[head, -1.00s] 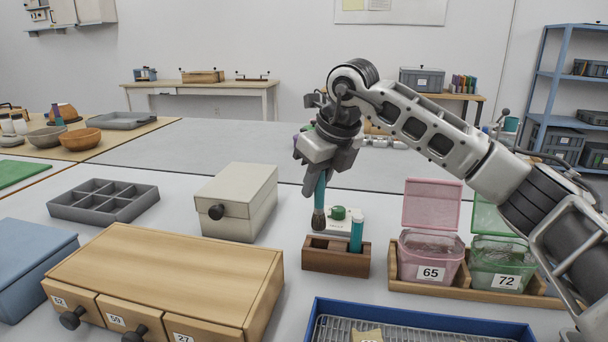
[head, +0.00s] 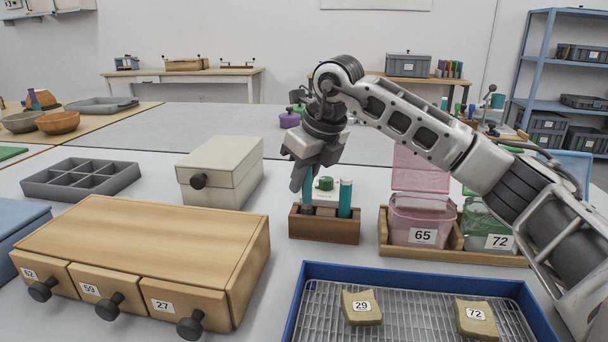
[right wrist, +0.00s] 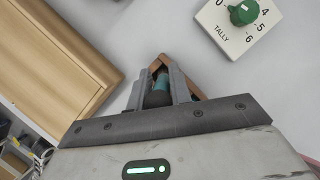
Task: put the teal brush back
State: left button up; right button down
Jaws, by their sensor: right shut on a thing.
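The teal brush (head: 307,192) is upright in my right gripper (head: 303,178), which is shut on it. Its lower end is down in, or just behind the front wall of, the left part of the brown wooden holder (head: 323,230); its tip is hidden. A second teal-handled item (head: 345,196) stands in the right part of the holder. In the right wrist view the brush (right wrist: 160,88) shows between the two fingers (right wrist: 163,92), with the holder's wooden edge (right wrist: 162,60) around it. My left gripper is out of view.
A tally block with a green knob (head: 326,184) stands close behind the holder. A pink bin marked 65 (head: 420,220) is to the right. A blue tray (head: 300,300) with pieces 29 and 72 lies in front. A drawer chest (head: 150,250) stands left.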

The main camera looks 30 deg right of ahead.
jog(key=shift+f, duration=0.2)
jog(key=shift+f, duration=0.1)
jog(key=shift+f+b, duration=0.35)
jog(key=shift+f, duration=0.15)
jog(key=c, duration=1.2)
grip_release()
